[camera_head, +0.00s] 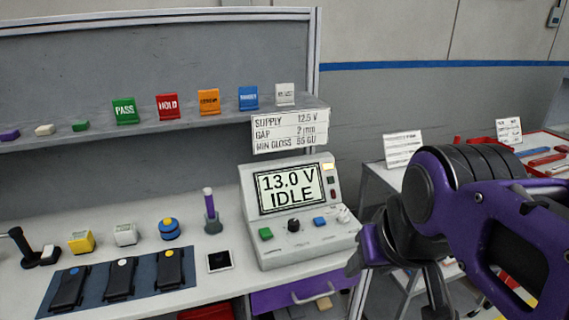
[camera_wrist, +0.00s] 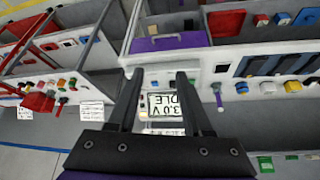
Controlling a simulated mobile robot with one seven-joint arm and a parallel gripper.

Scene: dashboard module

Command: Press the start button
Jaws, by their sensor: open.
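A pale console (camera_head: 300,256) stands on the bench; its screen (camera_head: 291,188) reads "13.0 V IDLE". On its front slope are a green button (camera_head: 265,234), a black knob (camera_head: 293,225) and a blue button (camera_head: 320,221). I cannot read which is labelled start. In the wrist view the screen (camera_wrist: 166,106) appears upside down between the fingers of my gripper (camera_wrist: 160,76). The gripper is open, with nothing between its fingertips. In the head view my arm is at the right, beside the console and apart from the buttons.
A sign (camera_head: 290,131) above the console lists supply, gap and gloss values. A purple drawer (camera_head: 290,294) is below. A side table holds red tools.

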